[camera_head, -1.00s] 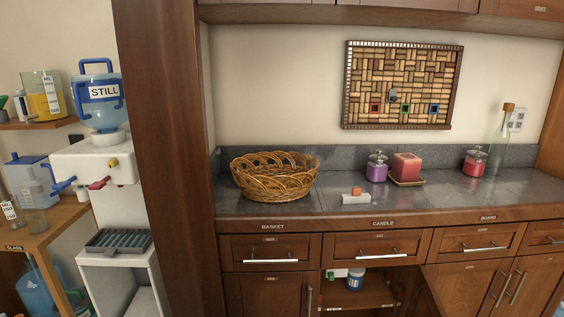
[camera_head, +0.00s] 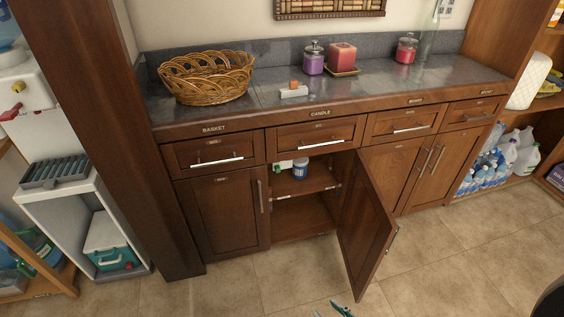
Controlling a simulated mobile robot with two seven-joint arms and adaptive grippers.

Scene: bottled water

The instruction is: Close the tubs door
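The wooden cabinet door (camera_head: 368,228) stands open, swung out toward me below the counter, hinged on the right of its opening. The open cabinet (camera_head: 300,218) shows a middle shelf with a blue-and-white tub (camera_head: 300,168) on it. My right gripper (camera_head: 338,309) barely enters at the bottom edge, below and apart from the door. Only its teal tips show, so its opening is unclear. My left gripper is out of view.
A basket (camera_head: 207,80), candle jars and a red candle (camera_head: 342,57) stand on the grey counter (camera_head: 385,82). Left is a white dispenser stand (camera_head: 85,190); right are bottles (camera_head: 487,172) on a low shelf. The tiled floor (camera_head: 440,262) before the cabinets is clear.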

